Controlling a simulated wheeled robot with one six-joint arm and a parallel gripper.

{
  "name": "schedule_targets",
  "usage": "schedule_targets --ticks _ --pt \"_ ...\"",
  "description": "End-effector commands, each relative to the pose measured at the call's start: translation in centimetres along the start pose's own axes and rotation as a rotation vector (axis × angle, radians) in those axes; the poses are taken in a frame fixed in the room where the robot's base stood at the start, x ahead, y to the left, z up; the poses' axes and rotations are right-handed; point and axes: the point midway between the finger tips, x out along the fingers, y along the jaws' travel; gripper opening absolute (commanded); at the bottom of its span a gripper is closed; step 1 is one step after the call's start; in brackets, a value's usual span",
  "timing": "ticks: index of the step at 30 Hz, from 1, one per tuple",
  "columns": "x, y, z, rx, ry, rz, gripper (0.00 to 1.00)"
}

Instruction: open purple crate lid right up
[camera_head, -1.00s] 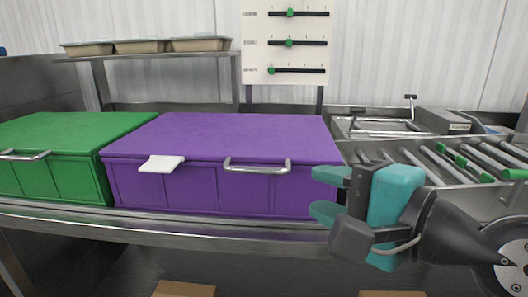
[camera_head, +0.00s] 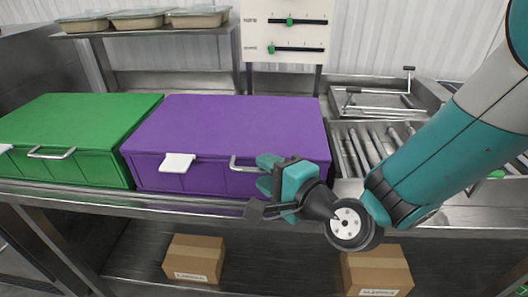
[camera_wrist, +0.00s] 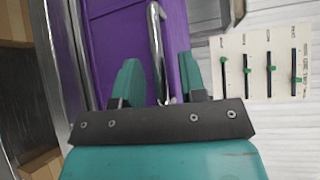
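The purple crate (camera_head: 225,125) stands on the steel counter with its lid down. A silver bar handle (camera_head: 243,167) is on its front, and a white tab (camera_head: 178,163) sticks out to the left of it. My gripper (camera_head: 262,173) is in front of the crate at the right part of the handle, which it partly hides. In the wrist view my gripper (camera_wrist: 158,85) has its teal fingers wide apart, with the silver handle (camera_wrist: 157,40) running between them. I cannot tell whether the fingers touch the handle.
A green crate (camera_head: 75,125) with a handle stands left of the purple one. A roller section (camera_head: 365,148) lies to the right. A shelf with trays (camera_head: 140,20) and a slider panel (camera_head: 290,30) are behind. Cardboard boxes (camera_head: 193,258) sit on the lower shelf.

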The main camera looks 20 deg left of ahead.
Motion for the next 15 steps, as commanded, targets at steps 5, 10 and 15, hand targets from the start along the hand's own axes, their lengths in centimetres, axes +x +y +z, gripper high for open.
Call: schedule_targets --ticks 5,10,15 --pt "1.11 -0.1 0.05 0.0 0.0 0.001 0.38" --pt "1.39 0.08 0.03 0.0 0.0 -0.001 0.38" --pt "1.37 0.1 0.01 0.0 0.0 -0.001 0.36"
